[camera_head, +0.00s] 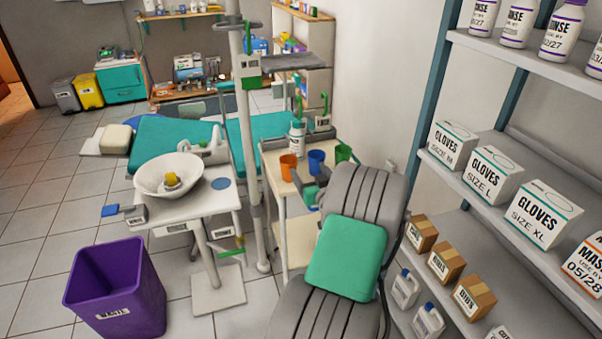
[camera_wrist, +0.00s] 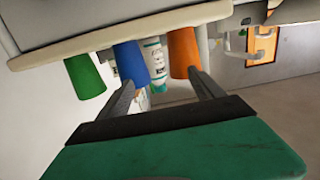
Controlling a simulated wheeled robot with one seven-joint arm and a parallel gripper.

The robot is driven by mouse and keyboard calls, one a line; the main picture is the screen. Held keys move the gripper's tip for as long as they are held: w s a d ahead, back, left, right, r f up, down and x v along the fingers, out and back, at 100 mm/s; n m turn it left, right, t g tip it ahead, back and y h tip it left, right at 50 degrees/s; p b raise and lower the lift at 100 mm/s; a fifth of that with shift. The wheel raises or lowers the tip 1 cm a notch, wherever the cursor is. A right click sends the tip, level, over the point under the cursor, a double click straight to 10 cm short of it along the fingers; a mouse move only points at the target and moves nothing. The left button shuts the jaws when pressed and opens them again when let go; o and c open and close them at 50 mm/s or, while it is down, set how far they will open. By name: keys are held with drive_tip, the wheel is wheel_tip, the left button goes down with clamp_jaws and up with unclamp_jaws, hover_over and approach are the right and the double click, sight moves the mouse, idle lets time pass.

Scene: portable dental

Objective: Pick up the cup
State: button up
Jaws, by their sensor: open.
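Three cups stand in a row on the small white cart (camera_head: 272,161): an orange cup (camera_head: 288,167), a blue cup (camera_head: 316,161) and a green cup (camera_head: 343,153). My wrist view looks upside down and shows the green cup (camera_wrist: 84,76), blue cup (camera_wrist: 130,62) and orange cup (camera_wrist: 184,52). My gripper (camera_wrist: 162,79) is open and empty, its fingers pointing towards the cart. One fingertip overlaps the blue cup's edge in view and the other the orange cup's; contact cannot be told. In the head view my gripper (camera_head: 307,184) is at the cart's near side.
A white bottle (camera_head: 297,138) stands behind the cups; it shows between the fingers in the wrist view (camera_wrist: 155,60). A pole (camera_head: 243,130) and a basin (camera_head: 168,175) stand left of the cart. Shelves with glove boxes (camera_head: 497,172) line the right. A purple bin (camera_head: 115,290) is front left.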

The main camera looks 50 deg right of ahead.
sight(316, 163)
drive_tip(key=s+d+m+h, duration=0.1)
drive_tip(key=s+d+h, duration=0.1)
drive_tip(key=s+d, duration=0.15)
drive_tip(key=x, duration=0.5)
drive_tip(key=p+x, duration=0.1)
drive_tip(key=x, duration=0.2)
drive_tip(key=shift+w+a+f, duration=0.25)
drive_tip(key=shift+a+f, duration=0.05)
drive_tip(key=shift+f, duration=0.1)
drive_tip(key=c, duration=1.4)
